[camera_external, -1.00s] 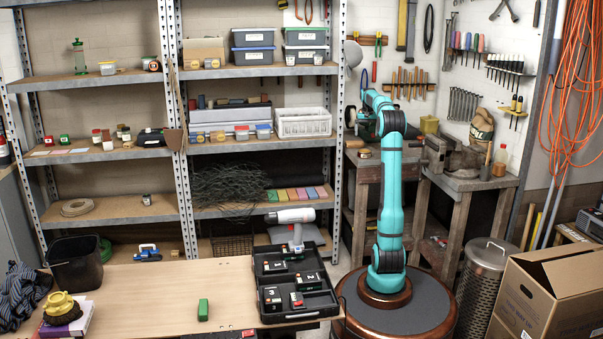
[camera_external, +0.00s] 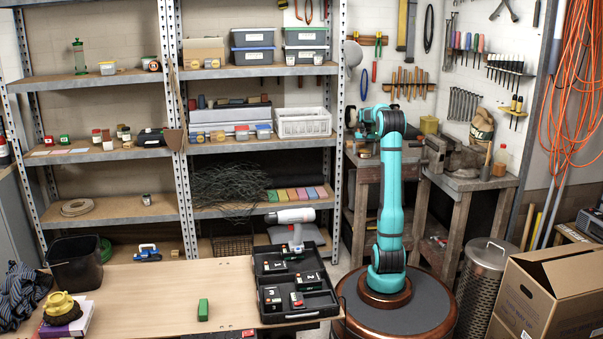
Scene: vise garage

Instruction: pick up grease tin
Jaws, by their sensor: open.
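A small round, low tin (camera_external: 364,153) that may be the grease tin lies on the left end of the wooden workbench (camera_external: 405,164), left of the vise. It is too small for me to read a label. My gripper (camera_external: 351,117) is at the far end of my teal arm, above and slightly left of the tin and apart from it. Its jaws are open. They are small and dark in this view, and my wrist partly covers them. I see nothing held between them.
A grey vise (camera_external: 462,156) stands on the bench to the right, with a yellow box (camera_external: 429,125) behind it. A metal shelf post (camera_external: 338,130) rises close to the left of my gripper. Tools hang on the wall behind.

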